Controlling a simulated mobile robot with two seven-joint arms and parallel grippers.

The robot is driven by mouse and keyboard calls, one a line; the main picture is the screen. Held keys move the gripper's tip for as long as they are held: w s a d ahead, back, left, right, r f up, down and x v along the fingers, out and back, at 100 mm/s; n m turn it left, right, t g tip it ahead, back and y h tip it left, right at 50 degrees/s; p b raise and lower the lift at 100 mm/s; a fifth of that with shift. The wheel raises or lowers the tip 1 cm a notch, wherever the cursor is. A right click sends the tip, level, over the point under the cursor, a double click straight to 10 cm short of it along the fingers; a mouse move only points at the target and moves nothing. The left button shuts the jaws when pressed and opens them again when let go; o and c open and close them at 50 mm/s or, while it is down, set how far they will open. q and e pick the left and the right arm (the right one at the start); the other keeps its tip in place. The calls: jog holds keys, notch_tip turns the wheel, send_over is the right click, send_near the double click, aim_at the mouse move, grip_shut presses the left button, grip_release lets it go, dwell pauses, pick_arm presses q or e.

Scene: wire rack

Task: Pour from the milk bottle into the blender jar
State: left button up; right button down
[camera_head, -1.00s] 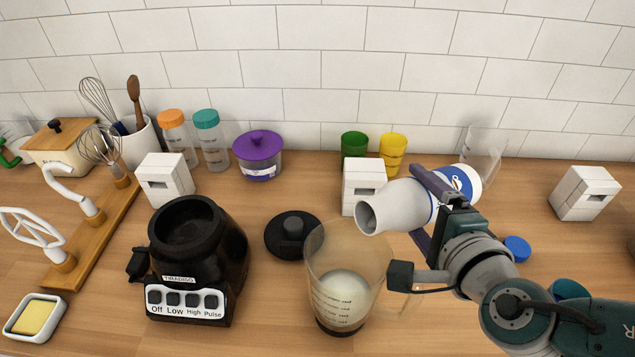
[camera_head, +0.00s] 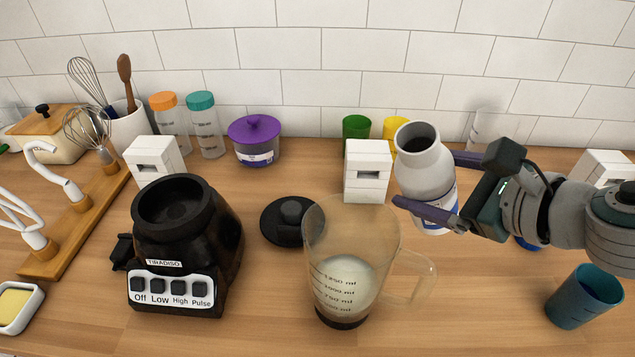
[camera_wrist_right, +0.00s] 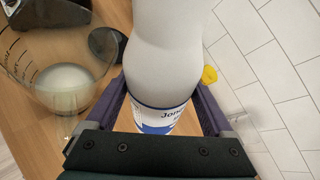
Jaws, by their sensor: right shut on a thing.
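The milk bottle (camera_head: 428,172) is white with a blue-and-white label and an open mouth. My right gripper (camera_head: 428,184) is shut on it around the label and holds it close to upright, right of and behind the blender jar. In the right wrist view the bottle (camera_wrist_right: 165,65) stands between my fingers (camera_wrist_right: 162,112). The blender jar (camera_head: 338,255) is clear with a handle and measuring marks, and stands on the counter with white liquid in its lower part. The jar also shows in the right wrist view (camera_wrist_right: 62,65). My left gripper is out of view.
The black blender base (camera_head: 185,245) stands left of the jar, with a black lid (camera_head: 290,220) between and behind them. A white block (camera_head: 367,172) stands behind the jar, close to the bottle. A teal cup (camera_head: 584,297) stands at the front right.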

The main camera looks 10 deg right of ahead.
jog(key=shift+d+f+m+y+b, duration=0.15)
jog(key=shift+f+m+y+b, duration=0.2)
jog(key=shift+f+b, duration=0.3)
jog(key=shift+w+r+b, duration=0.1)
jog(key=shift+r+b, duration=0.05)
jog(key=shift+b, duration=0.15)
jog(key=shift+r+p, duration=0.2)
jog(key=shift+p, duration=0.15)
jog(key=shift+r, duration=0.35)
notch_tip(320, 180, up, 3)
jog(key=shift+r+m+y+p, duration=0.2)
jog(key=shift+m+y+p, duration=0.1)
jog(key=shift+m+y, duration=0.7)
jog(key=shift+r+m+y, duration=0.25)
jog(key=shift+r+m, duration=0.1)
jog(key=shift+r, duration=0.1)
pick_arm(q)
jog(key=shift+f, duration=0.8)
pick_arm(e)
jog(key=shift+g, duration=0.3)
